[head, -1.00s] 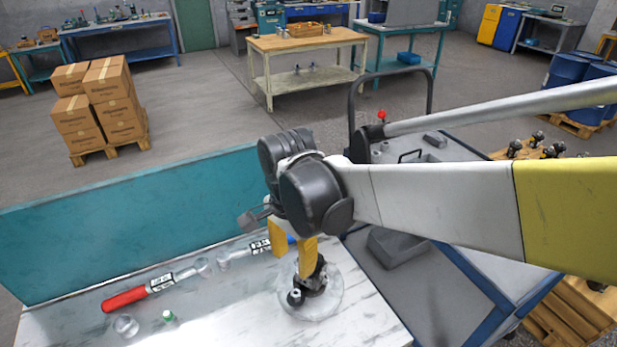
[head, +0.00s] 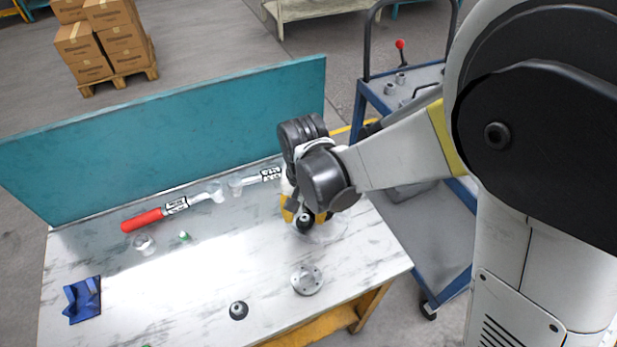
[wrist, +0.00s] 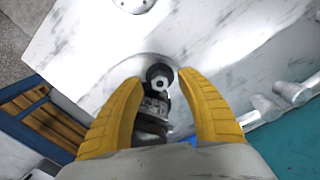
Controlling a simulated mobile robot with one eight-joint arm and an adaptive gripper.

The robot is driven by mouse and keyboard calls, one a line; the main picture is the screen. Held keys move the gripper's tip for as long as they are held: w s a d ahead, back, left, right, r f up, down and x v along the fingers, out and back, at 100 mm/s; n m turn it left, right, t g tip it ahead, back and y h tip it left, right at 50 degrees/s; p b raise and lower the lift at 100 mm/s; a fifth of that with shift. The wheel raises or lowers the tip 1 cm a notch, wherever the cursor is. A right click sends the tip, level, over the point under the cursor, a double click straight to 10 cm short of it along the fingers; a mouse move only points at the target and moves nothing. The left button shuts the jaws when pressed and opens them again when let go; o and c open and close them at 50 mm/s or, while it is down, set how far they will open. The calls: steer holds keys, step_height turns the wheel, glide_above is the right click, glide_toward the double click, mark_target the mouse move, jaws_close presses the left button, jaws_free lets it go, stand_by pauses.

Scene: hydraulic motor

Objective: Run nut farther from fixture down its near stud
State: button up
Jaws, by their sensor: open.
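My gripper (wrist: 160,80) is open in the wrist view, with one yellow finger on each side of a dark motor-like part (wrist: 153,108). This part has a round black end with a light centre. In the head view my gripper (head: 296,212) is over the right half of the bench, and the dark part (head: 305,222) shows just below it on a pale round plate (head: 330,230). A blue V-shaped block, possibly the fixture (head: 84,301), stands at the bench's left front. No nut or stud can be made out for certain; the fingers hide part of the motor.
A round metal flange (head: 307,280) and a small black round part (head: 238,311) lie on the bench front. A teal panel (head: 180,140) closes the back.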

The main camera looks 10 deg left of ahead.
steer(key=shift+f, duration=0.75)
jaws_close()
steer(key=m+b, duration=0.1)
steer(key=m, duration=0.4)
steer(key=shift+m, duration=0.3)
steer(key=shift+m, duration=0.3)
steer(key=m+b, duration=0.1)
steer(key=m, duration=0.4)
steer(key=shift+f, duration=0.1)
